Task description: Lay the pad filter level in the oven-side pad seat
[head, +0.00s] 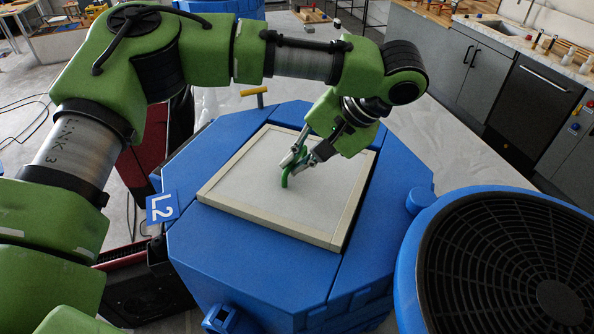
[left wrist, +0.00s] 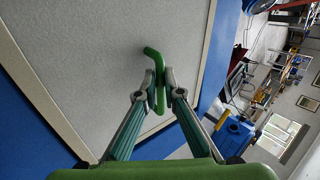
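The pad filter is a square pale grey panel (head: 270,200) with a cream frame and a green bent handle (head: 285,180) near its middle. It lies over the top of a blue eight-sided housing (head: 250,268); I cannot tell whether it rests fully in a seat or slightly above it. My left gripper (head: 297,163) reaches down from above with its fingers closed around the green handle. In the left wrist view the fingers (left wrist: 159,88) press on both sides of the handle (left wrist: 154,56), with the panel (left wrist: 105,50) behind. My right gripper is not in view.
A blue round unit with a black grille (head: 515,270) stands close at the right. A blue L2 sign (head: 161,208) is at the housing's left corner. A yellow-topped handle (head: 254,91) rises behind the housing. Grey cabinets (head: 450,60) and a counter are at the far right.

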